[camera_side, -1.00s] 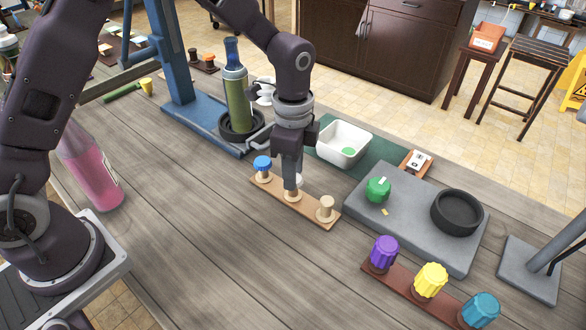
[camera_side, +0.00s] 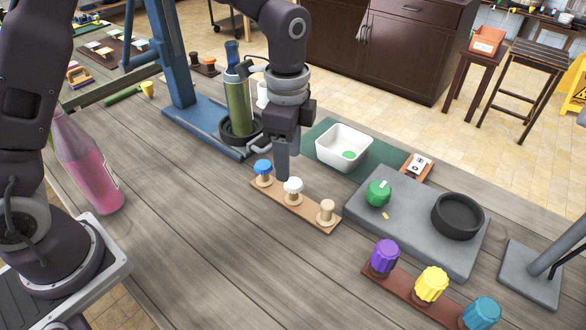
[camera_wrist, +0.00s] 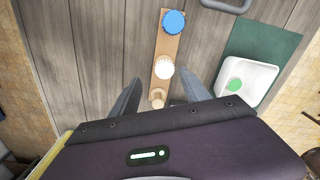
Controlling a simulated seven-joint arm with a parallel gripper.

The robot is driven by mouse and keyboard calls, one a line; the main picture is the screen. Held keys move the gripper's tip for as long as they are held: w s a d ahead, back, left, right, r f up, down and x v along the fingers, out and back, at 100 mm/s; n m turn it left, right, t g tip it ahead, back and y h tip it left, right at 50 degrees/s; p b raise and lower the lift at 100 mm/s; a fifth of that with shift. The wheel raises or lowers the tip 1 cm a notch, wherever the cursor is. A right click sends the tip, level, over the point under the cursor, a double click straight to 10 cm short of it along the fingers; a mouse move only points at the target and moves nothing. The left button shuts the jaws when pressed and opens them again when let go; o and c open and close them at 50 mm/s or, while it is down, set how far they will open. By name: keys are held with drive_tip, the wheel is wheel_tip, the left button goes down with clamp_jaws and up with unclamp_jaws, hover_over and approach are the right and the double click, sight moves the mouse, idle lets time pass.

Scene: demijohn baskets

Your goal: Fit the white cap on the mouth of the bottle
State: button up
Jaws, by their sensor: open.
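The white cap (camera_side: 293,185) sits on the middle peg of a wooden strip (camera_side: 308,211); it also shows in the wrist view (camera_wrist: 164,67). My gripper (camera_side: 284,177) is above and just left of it in the side view. In the wrist view my gripper's fingers (camera_wrist: 161,88) are spread and empty, with the cap beyond the gap between them. A pink bottle (camera_side: 88,165) stands at the left.
The blue cap (camera_side: 263,167) is on the strip's far peg; the near peg (camera_side: 327,209) is bare.

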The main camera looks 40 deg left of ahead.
drive_tip(key=shift+r, duration=0.7)
drive_tip(key=s+a+r+n+t, duration=0.25)
drive_tip(key=s+a+r, duration=0.2)
drive_tip(key=r, duration=0.35)
drive_tip(key=s+a+r+n+t, duration=0.1)
drive_tip(key=s+a+r+n, duration=0.1)
drive_tip(key=s+n, duration=0.3)
drive_tip(key=s+a+r+n+t, duration=0.2)
drive_tip(key=s+n, duration=0.4)
drive_tip(key=s, duration=0.8)
drive_tip(key=shift+a+r, duration=0.2)
drive_tip(key=shift+a, duration=0.3)
drive_tip(key=shift+o, duration=0.6)
drive_tip(key=shift+w, duration=0.1)
